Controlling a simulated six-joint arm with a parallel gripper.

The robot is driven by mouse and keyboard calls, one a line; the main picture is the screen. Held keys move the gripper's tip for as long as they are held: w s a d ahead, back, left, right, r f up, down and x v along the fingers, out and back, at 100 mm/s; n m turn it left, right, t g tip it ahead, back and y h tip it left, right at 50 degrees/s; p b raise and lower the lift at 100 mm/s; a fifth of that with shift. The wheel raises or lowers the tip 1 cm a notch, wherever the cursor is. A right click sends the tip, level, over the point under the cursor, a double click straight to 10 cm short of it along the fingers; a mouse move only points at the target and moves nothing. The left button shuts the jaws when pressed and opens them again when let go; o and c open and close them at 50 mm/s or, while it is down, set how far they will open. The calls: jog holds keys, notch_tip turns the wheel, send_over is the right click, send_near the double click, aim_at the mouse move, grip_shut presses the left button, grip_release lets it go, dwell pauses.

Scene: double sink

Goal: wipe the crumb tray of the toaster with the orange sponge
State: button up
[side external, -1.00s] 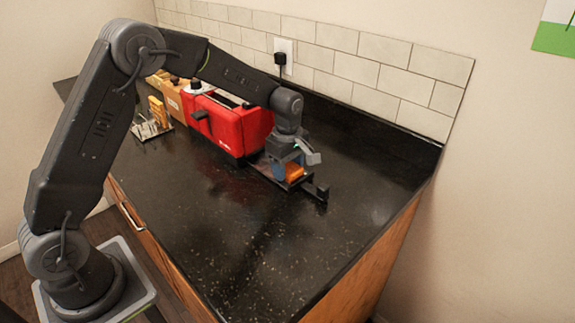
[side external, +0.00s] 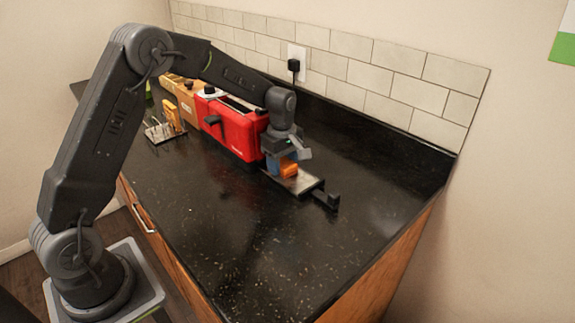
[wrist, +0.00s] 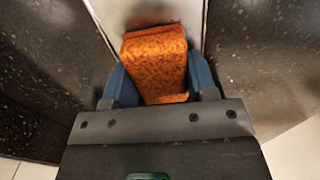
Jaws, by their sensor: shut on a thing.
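The orange sponge (side external: 289,169) is held between the blue fingers of my gripper (side external: 281,167), which is shut on it. In the wrist view the sponge (wrist: 157,62) sits between the two fingers of my gripper (wrist: 160,85), over the pale metal crumb tray (wrist: 135,12). The crumb tray (side external: 300,182) sticks out from the right end of the red toaster (side external: 232,128) and has a black handle (side external: 327,198) at its outer end. The sponge appears low against the tray; the exact contact is hidden. Part of the tray lies behind my gripper.
A rack (side external: 163,132) and a brown box (side external: 188,100) stand left of the toaster. The dark counter (side external: 250,235) is clear in front and to the right.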

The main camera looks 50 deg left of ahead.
aim_at(292, 167)
jog(key=shift+d, duration=1.85)
jog(key=shift+d+f, duration=0.2)
jog(key=shift+d, duration=1.1)
jog(key=shift+r, duration=0.1)
jog(key=shift+r, duration=3)
jog(key=shift+r, duration=0.1)
notch_tip(292, 167, up, 3)
jog(key=shift+f, duration=0.1)
